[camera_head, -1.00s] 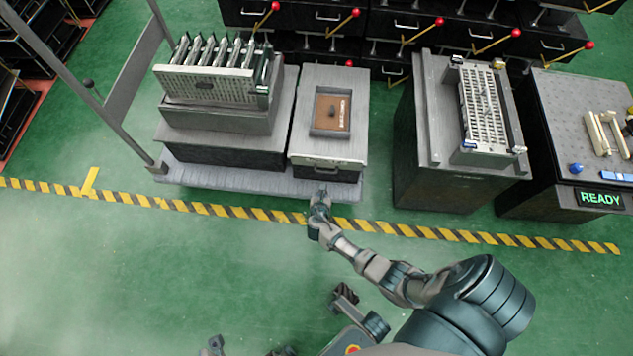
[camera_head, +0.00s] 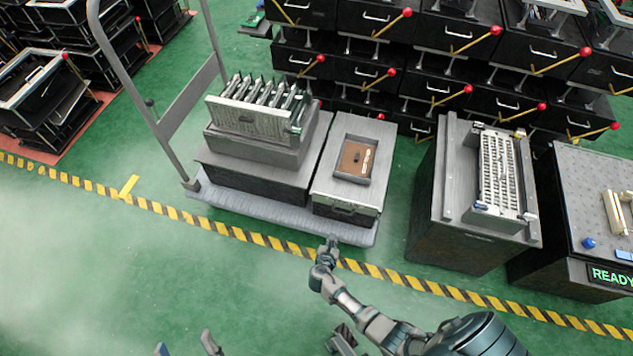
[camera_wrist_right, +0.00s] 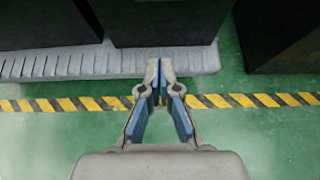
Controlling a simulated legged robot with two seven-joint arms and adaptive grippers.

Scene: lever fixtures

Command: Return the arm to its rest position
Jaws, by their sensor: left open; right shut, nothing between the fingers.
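My right arm comes in from the lower right of the head view. Its gripper (camera_head: 330,248) hangs over the green floor by the striped line, in front of the grey platform. In the right wrist view the right gripper (camera_wrist_right: 159,75) has its fingertips together, with nothing between them. My left gripper (camera_head: 185,345) shows only as two spread fingertips at the bottom edge of the head view. It is open and apart from everything; the rest of the left arm is out of view.
The grey platform (camera_head: 255,216) carries a rack of upright boards (camera_head: 252,118) and a box with a brown-bottomed tray (camera_head: 355,160). A grey cabinet (camera_head: 455,225) and a table marked READY (camera_head: 590,200) stand right. Black drawers with red-knobbed levers (camera_head: 365,75) fill the back. The floor (camera_head: 90,260) front left is clear.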

